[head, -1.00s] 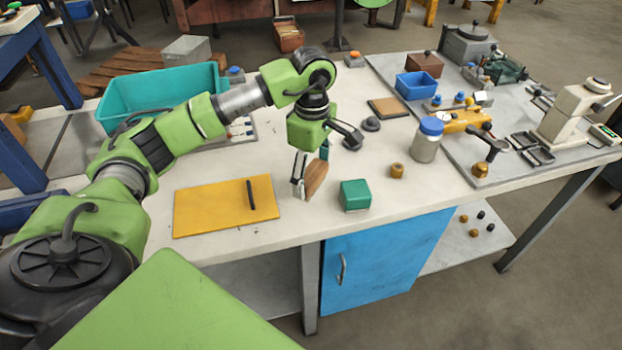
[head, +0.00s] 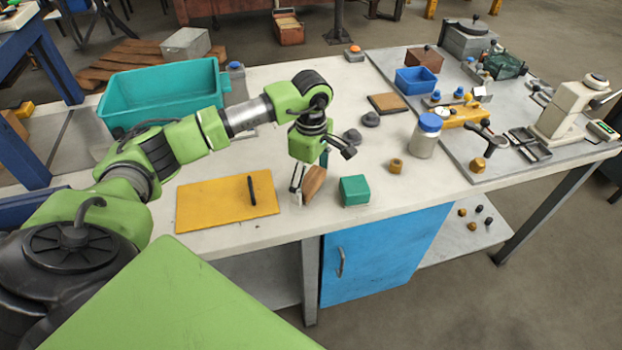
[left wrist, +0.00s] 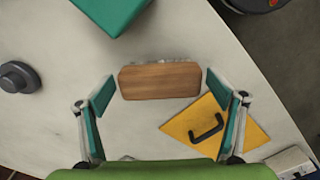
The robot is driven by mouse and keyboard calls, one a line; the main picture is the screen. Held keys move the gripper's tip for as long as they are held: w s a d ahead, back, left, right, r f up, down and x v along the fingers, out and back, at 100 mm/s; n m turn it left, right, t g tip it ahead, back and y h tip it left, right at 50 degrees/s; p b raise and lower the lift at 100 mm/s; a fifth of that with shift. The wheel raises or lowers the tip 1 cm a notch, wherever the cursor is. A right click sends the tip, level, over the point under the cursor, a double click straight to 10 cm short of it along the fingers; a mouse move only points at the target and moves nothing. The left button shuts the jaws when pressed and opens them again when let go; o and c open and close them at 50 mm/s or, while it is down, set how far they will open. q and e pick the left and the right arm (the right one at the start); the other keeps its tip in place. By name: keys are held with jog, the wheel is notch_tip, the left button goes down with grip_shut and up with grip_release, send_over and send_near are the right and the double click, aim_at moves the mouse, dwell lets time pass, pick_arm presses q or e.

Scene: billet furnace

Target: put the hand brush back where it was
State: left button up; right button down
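The hand brush (head: 314,182) has a brown wooden back. It also shows in the left wrist view (left wrist: 160,81), with pale bristles peeking out along one long edge. My left gripper (head: 308,178) points down at the table, its two fingers at the brush's ends. In the left wrist view, the teal finger pads of my left gripper (left wrist: 160,84) flank the brush closely. The brush is low over the white tabletop; I cannot tell whether its bristles touch it. My right gripper is not in view.
A yellow board (head: 222,203) with a black handle lies left of the brush. A green block (head: 355,190) stands close on its right. Behind are a dark round knob-like piece (head: 371,119) and a teal bin (head: 160,97). The table's front edge is near.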

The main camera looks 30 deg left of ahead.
aim_at(311, 179)
pick_arm(q)
jog(key=shift+r, duration=0.1)
jog(key=shift+r, duration=0.2)
notch_tip(311, 179, up, 12)
jog(key=b, duration=0.2)
jog(key=shift+b, duration=0.35)
jog(key=shift+d+f, duration=0.1)
jog(key=shift+f, duration=0.05)
